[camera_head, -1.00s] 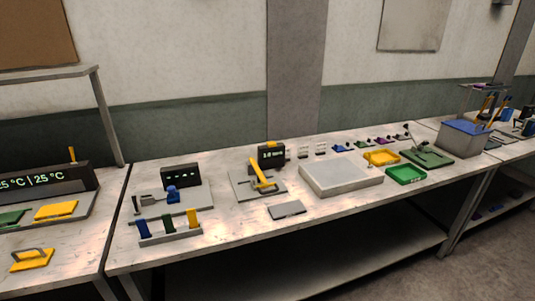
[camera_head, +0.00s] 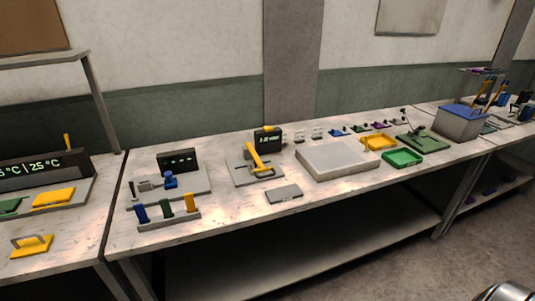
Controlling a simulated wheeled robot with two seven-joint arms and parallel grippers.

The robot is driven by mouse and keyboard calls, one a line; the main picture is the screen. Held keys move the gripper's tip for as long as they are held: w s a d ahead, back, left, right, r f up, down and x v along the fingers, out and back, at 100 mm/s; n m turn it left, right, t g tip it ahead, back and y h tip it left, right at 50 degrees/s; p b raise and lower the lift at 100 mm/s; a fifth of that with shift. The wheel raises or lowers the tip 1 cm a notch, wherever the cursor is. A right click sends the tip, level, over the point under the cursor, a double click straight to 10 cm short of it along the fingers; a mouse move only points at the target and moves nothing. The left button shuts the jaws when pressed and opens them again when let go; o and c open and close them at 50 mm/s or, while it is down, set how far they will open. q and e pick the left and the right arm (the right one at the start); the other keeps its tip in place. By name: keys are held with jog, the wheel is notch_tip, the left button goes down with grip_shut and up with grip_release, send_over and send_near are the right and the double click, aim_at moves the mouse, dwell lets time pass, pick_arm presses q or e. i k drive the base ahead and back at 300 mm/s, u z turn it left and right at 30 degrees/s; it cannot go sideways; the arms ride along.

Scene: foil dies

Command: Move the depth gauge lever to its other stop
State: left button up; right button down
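The depth gauge appears to be the device at the middle of the bench, a grey base plate (camera_head: 243,174) with a small black display (camera_head: 268,140) behind it. A yellow lever (camera_head: 254,156) stands tilted over the plate, its upper end leaning left. Which stop it rests at is too small to tell. The display's text is not readable. Neither of my grippers shows. A shiny metallic part (camera_head: 510,293) at the bottom right corner seems to be part of my own arm.
A grey slab (camera_head: 338,161), yellow tray (camera_head: 379,142) and green tray (camera_head: 403,158) lie right of the gauge. A flat grey plate (camera_head: 284,194) is in front. Left is a rack (camera_head: 168,219) with blue, green and yellow pieces. The bench front edge between is clear.

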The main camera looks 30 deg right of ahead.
aim_at(257, 162)
jog(key=z, duration=0.05)
jog(key=k, duration=0.5)
jog(key=z, duration=0.95)
jog(key=i, duration=2.1)
jog(key=z, duration=0.55)
jog(key=k, duration=1.35)
jog(key=z, duration=0.05)
